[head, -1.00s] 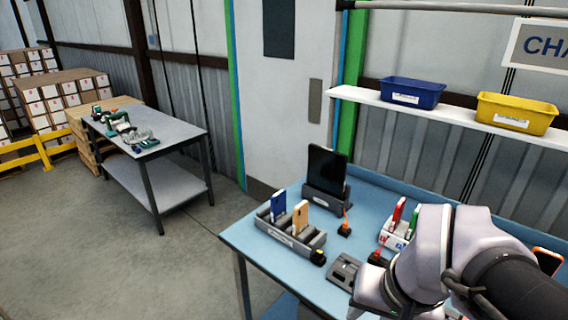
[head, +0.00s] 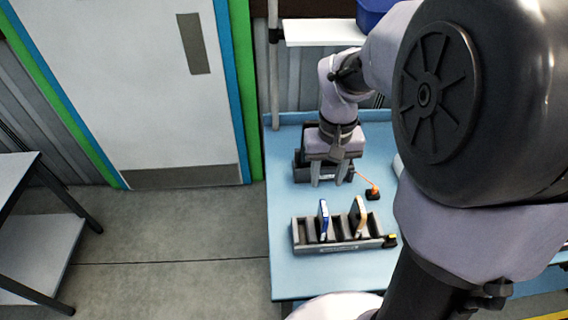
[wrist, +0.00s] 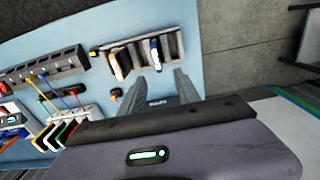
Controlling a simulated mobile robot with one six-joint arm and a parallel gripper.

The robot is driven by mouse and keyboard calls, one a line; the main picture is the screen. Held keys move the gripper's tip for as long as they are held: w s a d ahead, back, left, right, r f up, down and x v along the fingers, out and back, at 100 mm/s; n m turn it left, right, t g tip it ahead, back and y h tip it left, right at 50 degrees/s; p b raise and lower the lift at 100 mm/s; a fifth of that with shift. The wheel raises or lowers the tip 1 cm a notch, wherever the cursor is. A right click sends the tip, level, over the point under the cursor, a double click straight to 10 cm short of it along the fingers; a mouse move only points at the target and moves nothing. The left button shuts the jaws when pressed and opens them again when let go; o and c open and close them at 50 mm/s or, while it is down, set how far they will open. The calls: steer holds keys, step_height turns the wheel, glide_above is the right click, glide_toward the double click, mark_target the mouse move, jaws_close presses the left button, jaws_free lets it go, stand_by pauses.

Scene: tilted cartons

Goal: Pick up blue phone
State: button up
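The blue phone (head: 324,220) stands upright in a slot of the grey rack (head: 348,247), left of a tan phone (head: 359,216) in the same rack. In the wrist view the blue phone (wrist: 156,52) shows edge-on beyond the fingertips, with the tan phone (wrist: 117,66) to its left. My gripper (head: 329,182) points down over the table behind the rack, its two fingers apart with nothing between them. In the wrist view my gripper (wrist: 161,79) is also open, and the blue phone is ahead of the gap, not touched.
A dark stand (head: 303,174) is partly hidden behind my gripper. A small orange item (head: 374,191) stands right of it. The blue table (head: 290,275) is clear in front of the rack. In the wrist view, several cables and colored phones (wrist: 67,130) lie to the left.

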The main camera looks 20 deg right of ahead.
mark_target(323, 216)
steer(key=f+b, duration=0.1)
steer(key=f, duration=0.4)
steer(key=f+b, duration=0.2)
steer(key=f, duration=0.4)
steer(key=f+b, duration=0.2)
steer(key=f, duration=0.3)
steer(key=shift+s+d+f, duration=0.25)
steer(key=shift+s+d, duration=0.05)
steer(key=shift+s, duration=0.1)
steer(key=shift+r, duration=0.1)
steer(key=shift+c, duration=0.5)
jaws_close()
